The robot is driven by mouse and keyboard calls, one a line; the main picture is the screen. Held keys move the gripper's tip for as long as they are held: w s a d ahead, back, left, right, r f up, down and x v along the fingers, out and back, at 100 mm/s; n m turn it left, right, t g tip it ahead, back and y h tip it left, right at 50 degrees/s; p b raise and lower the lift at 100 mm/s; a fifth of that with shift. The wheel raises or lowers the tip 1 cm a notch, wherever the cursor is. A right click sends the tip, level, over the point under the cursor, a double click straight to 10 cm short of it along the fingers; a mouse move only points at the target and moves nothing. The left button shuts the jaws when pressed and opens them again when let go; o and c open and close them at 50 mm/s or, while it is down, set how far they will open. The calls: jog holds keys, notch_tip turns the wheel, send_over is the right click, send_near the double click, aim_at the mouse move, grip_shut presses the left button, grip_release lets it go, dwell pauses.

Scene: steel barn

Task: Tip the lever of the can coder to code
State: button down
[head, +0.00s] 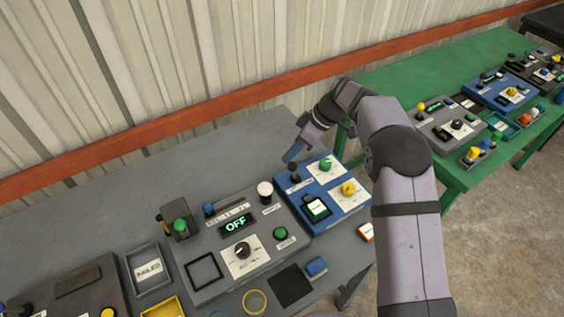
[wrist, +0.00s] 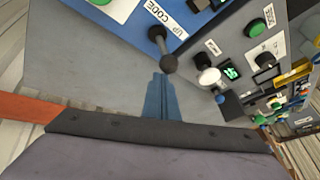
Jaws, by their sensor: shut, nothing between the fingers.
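The blue panel (head: 337,206) on the grey table carries a black lever (head: 294,177) at its back left corner. In the wrist view the lever (wrist: 162,46) has a round black knob and stands beside a white label reading "UP CODE" (wrist: 165,19). My gripper (head: 288,158) has blue fingers pressed together with nothing between them. It hangs just behind the lever. In the wrist view my fingertips (wrist: 159,76) are close to the knob; I cannot tell whether they touch it.
A grey panel (head: 208,258) with a green "OFF" display (head: 236,225) and a white knob (head: 265,190) stands left of the blue panel. The blue panel also has green (head: 326,164) and yellow (head: 348,188) knobs. Bare grey tabletop (head: 240,150) lies behind; a green table (head: 400,80) stands right.

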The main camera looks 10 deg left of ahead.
jog(key=shift+w+d+f+b, duration=0.2)
jog(key=shift+w+d+b, duration=0.15)
jog(key=shift+d, duration=0.15)
jog(key=shift+w+d+f+b, duration=0.15)
jog(key=shift+w+d+b, duration=0.05)
jog(key=shift+w+d, duration=0.2)
jog(key=shift+w+d+f, duration=0.3)
jog(key=shift+w+d, duration=0.2)
jog(key=shift+d, duration=0.2)
jog(key=shift+w+d+f, duration=0.1)
jog(key=shift+d, duration=0.05)
jog(key=shift+b, duration=0.35)
jog(key=shift+s+a+f+b, duration=0.35)
jog(key=shift+s+a+b, duration=0.2)
jog(key=shift+a+b, duration=0.1)
jog(key=shift+r, duration=0.1)
